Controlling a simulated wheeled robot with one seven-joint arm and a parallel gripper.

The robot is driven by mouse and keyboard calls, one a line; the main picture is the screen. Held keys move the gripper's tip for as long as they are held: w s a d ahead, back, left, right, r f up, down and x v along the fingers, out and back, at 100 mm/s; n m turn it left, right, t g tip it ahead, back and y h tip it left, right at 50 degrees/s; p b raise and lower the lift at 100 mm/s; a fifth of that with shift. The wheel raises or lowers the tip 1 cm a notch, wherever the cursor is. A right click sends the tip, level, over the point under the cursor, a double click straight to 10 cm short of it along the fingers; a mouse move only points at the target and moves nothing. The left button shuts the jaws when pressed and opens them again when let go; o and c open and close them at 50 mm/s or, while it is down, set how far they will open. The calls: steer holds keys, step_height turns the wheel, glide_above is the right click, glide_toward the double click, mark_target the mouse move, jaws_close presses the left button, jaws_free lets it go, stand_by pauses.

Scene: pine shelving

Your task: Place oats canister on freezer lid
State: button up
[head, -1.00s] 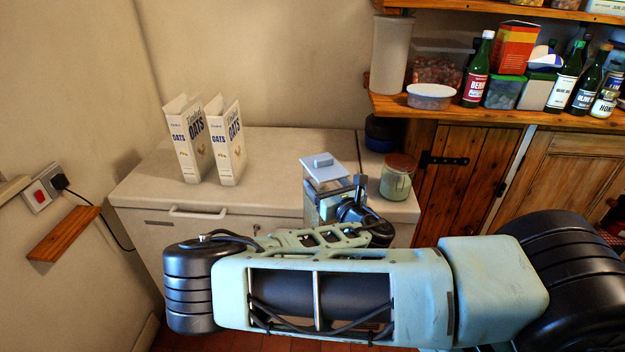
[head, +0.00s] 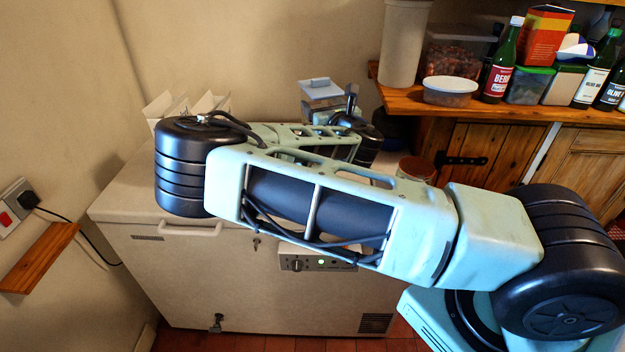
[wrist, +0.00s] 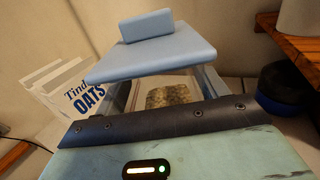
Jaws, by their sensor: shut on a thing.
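The oats canister (head: 322,89) is a clear box-shaped container with a flat blue-grey lid and a raised handle. My gripper (head: 338,108) is shut on it and holds it upright above the back right of the freezer. In the wrist view the canister's lid (wrist: 152,50) fills the upper middle, with flaky contents visible below it. The freezer lid (head: 125,190) is the pale top of a chest freezer; my arm hides much of it in the head view. The canister's base is hidden, and I see no contact with the lid.
Two oats cartons (head: 160,107) stand at the lid's left, mostly behind my arm; they also show in the wrist view (wrist: 70,92). A brown-lidded jar (head: 416,168) stands at the right. A wooden shelf (head: 480,108) with bottles and tubs juts out at the right.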

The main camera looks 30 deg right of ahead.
steer(key=shift+w+f, duration=0.1)
steer(key=shift+w, duration=0.2)
steer(key=shift+f+p, duration=1.7)
steer(key=shift+f, duration=3.15)
steer(key=shift+f, duration=0.15)
steer(key=o, duration=1.9)
